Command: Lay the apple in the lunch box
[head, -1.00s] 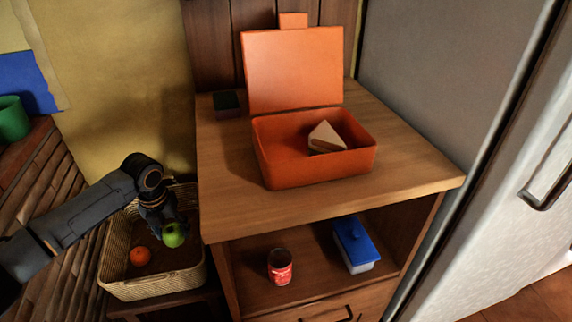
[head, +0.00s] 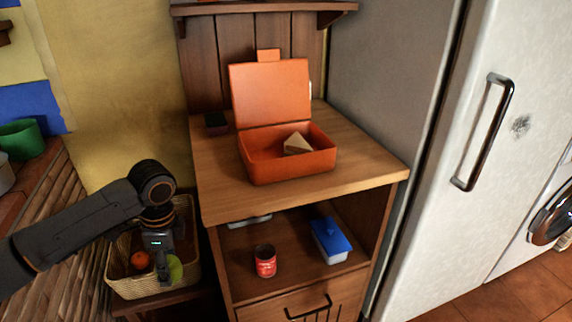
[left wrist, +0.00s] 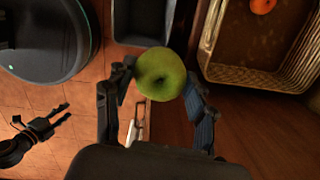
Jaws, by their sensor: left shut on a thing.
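The green apple (head: 175,269) is held in my left gripper (head: 171,262), which is shut on it, over the right part of the wicker basket. In the left wrist view the apple (left wrist: 160,74) sits between both fingers, beside the basket corner. The orange lunch box (head: 290,169) stands on the wooden counter, up and to the right of my left gripper. Its lid (head: 271,92) is raised at the back, and a sandwich piece (head: 297,144) lies inside on the right. My right gripper (left wrist: 65,117) shows in the left wrist view, fingers apart and empty.
The wicker basket (head: 152,289) holds an orange fruit (head: 140,261). The counter edge (head: 300,206) stands between basket and lunch box. A red can (head: 265,262) and a blue-lidded container (head: 331,240) are on the shelf below.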

